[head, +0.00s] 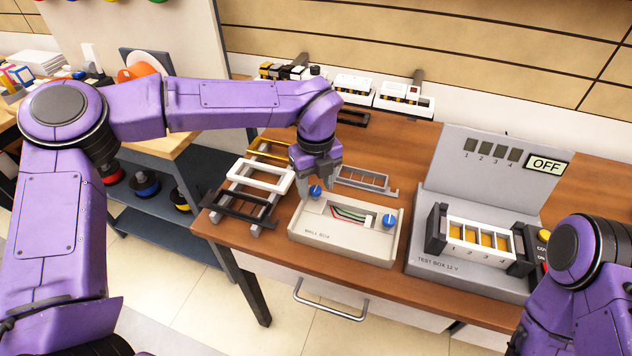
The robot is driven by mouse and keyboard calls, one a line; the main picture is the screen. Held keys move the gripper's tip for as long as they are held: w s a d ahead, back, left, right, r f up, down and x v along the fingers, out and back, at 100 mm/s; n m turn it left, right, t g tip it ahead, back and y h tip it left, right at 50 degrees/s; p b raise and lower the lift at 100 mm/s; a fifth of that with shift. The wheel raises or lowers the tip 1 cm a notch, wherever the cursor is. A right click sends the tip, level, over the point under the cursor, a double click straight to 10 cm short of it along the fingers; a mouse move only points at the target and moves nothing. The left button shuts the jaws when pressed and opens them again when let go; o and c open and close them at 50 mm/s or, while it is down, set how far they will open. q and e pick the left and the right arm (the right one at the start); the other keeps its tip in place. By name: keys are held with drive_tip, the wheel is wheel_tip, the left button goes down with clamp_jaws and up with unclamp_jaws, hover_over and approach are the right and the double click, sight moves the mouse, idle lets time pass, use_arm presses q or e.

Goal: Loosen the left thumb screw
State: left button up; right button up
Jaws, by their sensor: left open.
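The wall box (345,245) is a pale grey case on the wooden bench, with an open slot showing red, green and dark wires. A blue left thumb screw (315,192) stands at its back left. A blue right thumb screw (389,221) stands at its right end. My left gripper (316,186) points down at the left thumb screw, with its open fingers around or just beside it; contact cannot be told. My right arm shows at the lower right, but its gripper is out of view.
A grey test box (440,268) with an OFF display (545,164) stands to the right. Frames on a rack (262,177) lie to the left. A metal frame (362,179) lies behind the wall box. Small modules (404,97) stand along the back.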

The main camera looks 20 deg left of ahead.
sight(316, 188)
use_arm(q)
wheel_tip(316, 188, up, 11)
drive_tip(key=shift+f+b, duration=0.2)
drive_tip(key=shift+b, duration=0.1)
